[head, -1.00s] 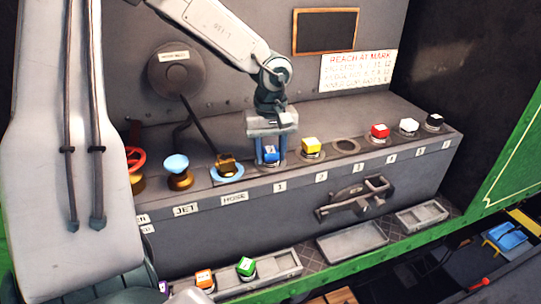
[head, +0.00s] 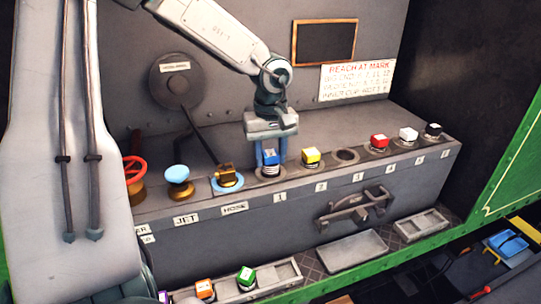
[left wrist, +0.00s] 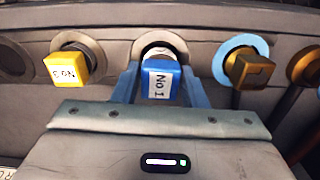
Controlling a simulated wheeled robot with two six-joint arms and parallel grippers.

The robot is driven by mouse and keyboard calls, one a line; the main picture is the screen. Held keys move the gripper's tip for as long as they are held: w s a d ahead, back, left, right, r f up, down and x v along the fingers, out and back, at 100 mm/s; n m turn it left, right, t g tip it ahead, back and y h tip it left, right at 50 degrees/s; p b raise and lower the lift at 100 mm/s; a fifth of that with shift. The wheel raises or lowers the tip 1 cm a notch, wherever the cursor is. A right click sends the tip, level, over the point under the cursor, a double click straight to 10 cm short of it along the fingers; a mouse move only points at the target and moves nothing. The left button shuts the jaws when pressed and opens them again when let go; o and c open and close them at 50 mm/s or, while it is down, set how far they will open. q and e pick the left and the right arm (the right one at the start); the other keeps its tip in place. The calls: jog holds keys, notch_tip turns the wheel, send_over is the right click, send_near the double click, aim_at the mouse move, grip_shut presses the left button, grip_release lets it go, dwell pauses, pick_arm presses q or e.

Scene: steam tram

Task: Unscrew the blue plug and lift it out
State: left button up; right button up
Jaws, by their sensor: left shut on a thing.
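The blue plug (head: 270,157), marked No 1 in the left wrist view (left wrist: 160,82), stands upright at the hole above label 1 on the grey bench. A pale neck shows between its blue head and the ring. My left gripper (head: 271,161) points down from above, its two blue fingers shut on either side of the plug's head. It also shows in the left wrist view (left wrist: 160,92). Whether the lower end of the plug is still in the hole is hidden. My right gripper is not in view.
A brass fitting (head: 225,174) stands close to the left, a yellow plug (head: 311,156) close to the right. Further right are an empty hole (head: 345,155) and red (head: 378,141), white and black plugs. A tray (head: 283,273) below holds orange and green plugs.

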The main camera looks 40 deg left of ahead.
aim_at(270, 153)
pick_arm(q)
jog(key=shift+r+p, duration=1.65)
jog(key=shift+r, duration=1.15)
